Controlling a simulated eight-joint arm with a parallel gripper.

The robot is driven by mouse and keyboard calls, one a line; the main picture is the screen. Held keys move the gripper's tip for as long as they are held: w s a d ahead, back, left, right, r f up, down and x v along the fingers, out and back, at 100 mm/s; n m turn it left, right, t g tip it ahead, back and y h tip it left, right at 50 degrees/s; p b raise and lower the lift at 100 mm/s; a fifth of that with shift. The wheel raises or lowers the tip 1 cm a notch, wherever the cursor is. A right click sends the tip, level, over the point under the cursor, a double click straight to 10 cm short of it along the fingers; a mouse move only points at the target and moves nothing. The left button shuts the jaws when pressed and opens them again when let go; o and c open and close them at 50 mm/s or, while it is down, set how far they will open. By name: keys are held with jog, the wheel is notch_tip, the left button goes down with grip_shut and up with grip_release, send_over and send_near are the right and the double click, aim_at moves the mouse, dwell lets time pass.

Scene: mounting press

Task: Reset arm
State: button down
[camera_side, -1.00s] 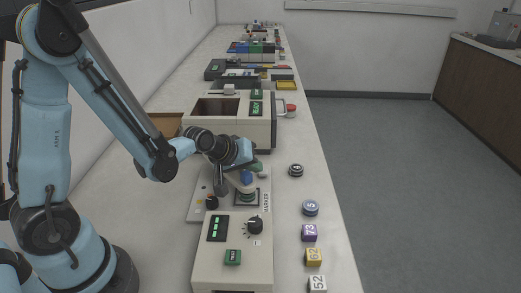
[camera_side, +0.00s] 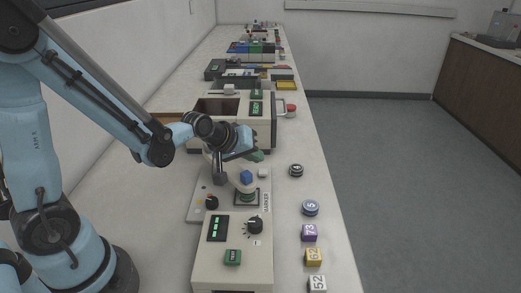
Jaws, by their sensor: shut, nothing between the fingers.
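My gripper (camera_side: 256,156) is above the back of the near machine, between it and the boxy machine behind. Its fingers look shut and empty, though they are small and partly hidden by the wrist. My wrist hides part of the machine's rear.
A boxy machine (camera_side: 225,125) with a dark opening, a green display and a red knob (camera_side: 291,108) stands behind.

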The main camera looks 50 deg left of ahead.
jog(key=shift+r, duration=0.1)
jog(key=shift+s+d+r, duration=0.1)
jog(key=shift+s+r, duration=0.15)
jog(key=s+r+m, duration=0.2)
jog(key=s+d+r+m+g, duration=0.1)
jog(key=s+r, duration=0.1)
jog(key=s, duration=0.1)
jog(key=shift+m, duration=0.4)
jog(key=s+r+m+g, duration=0.1)
jog(key=s+m, duration=0.3)
jog(key=s, duration=0.4)
jog(key=shift+d+r+m, duration=0.3)
jog(key=shift+d+r, duration=0.05)
jog(key=shift+r, duration=0.35)
